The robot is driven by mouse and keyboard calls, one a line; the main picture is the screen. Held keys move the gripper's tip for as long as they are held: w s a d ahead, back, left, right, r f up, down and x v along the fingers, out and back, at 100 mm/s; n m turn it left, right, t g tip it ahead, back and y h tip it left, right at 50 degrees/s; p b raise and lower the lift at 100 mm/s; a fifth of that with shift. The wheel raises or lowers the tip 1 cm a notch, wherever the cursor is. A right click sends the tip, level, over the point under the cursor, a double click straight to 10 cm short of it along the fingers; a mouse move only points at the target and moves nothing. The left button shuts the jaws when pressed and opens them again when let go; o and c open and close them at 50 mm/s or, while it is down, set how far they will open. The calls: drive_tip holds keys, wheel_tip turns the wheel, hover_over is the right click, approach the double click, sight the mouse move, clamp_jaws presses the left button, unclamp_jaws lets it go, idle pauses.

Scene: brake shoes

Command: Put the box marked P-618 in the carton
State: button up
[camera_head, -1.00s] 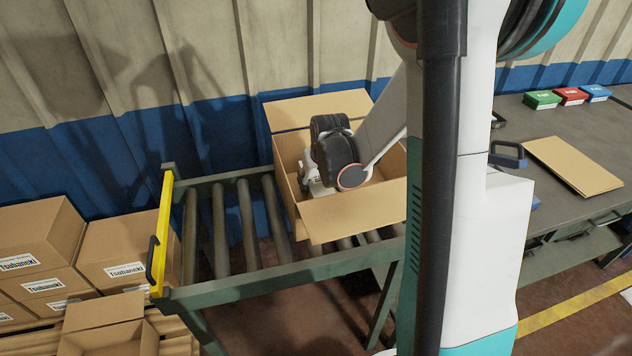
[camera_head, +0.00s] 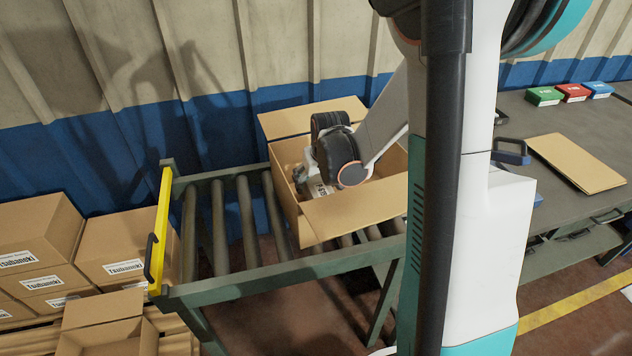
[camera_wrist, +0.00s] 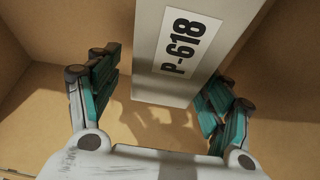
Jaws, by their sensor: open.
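The box marked P-618 (camera_wrist: 178,60) is a pale box with a white label, seen in the wrist view standing inside the carton. The open cardboard carton (camera_head: 352,212) sits on the roller conveyor in the head view, and its brown inside (camera_wrist: 45,110) fills the wrist view. My gripper (camera_wrist: 168,82) is open, with one teal-padded finger on each side of the box. A gap shows between the left finger and the box; the right finger is close to it, and contact is unclear. In the head view my wrist reaches into the carton and hides most of its contents.
The roller conveyor (camera_head: 218,230) has a yellow end stop (camera_head: 161,230) at left. Labelled cartons (camera_head: 125,245) are stacked at far left. Green, red and blue boxes (camera_head: 572,92) and flat cardboard (camera_head: 575,163) lie on the grey workbench at right. Rollers left of the carton are clear.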

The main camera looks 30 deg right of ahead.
wheel_tip(320, 180, up, 9)
drive_tip(key=shift+r, duration=0.15)
idle(0.7)
